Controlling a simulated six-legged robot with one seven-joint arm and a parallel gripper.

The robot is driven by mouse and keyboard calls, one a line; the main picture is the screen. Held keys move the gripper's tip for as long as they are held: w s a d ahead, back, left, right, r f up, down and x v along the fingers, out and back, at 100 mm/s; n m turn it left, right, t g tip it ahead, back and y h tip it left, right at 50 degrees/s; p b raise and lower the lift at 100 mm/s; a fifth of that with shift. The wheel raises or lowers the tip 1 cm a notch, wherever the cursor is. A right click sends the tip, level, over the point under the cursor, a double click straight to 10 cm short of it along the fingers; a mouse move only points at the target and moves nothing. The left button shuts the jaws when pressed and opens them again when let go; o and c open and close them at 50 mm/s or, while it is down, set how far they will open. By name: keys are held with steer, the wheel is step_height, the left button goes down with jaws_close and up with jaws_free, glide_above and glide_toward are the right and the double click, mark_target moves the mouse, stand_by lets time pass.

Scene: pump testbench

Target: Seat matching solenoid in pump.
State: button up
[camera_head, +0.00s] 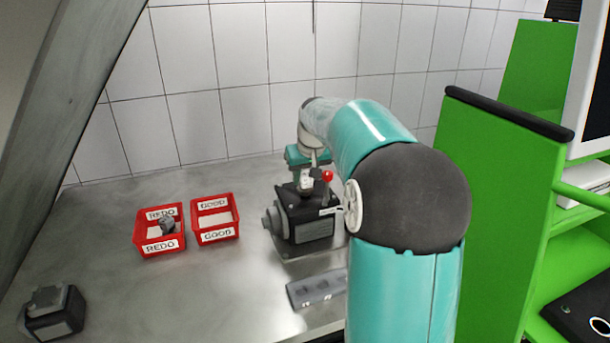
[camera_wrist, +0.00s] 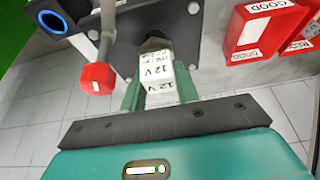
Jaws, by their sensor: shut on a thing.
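My gripper (camera_wrist: 158,92) is shut on a white solenoid (camera_wrist: 158,72) marked "12 V", its green fingers on either side. The solenoid's far end meets a dark opening in the black pump (camera_wrist: 195,18); I cannot tell how deep it sits. In the head view, my gripper (camera_head: 306,178) is above the pump (camera_head: 307,232), pointing down, and the pale solenoid is partly hidden. A lever with a red knob (camera_wrist: 97,78) stands beside the solenoid in the wrist view; the knob also shows in the head view (camera_head: 327,175).
Left of the pump stand a red GOOD bin (camera_head: 217,236), which looks empty, and a red REDO bin (camera_head: 147,247) holding a dark part (camera_head: 168,224). A grey tray (camera_head: 318,288) lies in front. A dark device (camera_head: 53,314) stands lower left. A green frame (camera_head: 495,190) is at right.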

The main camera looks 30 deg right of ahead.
steer(key=shift+f, duration=1.1)
stand_by(0.4)
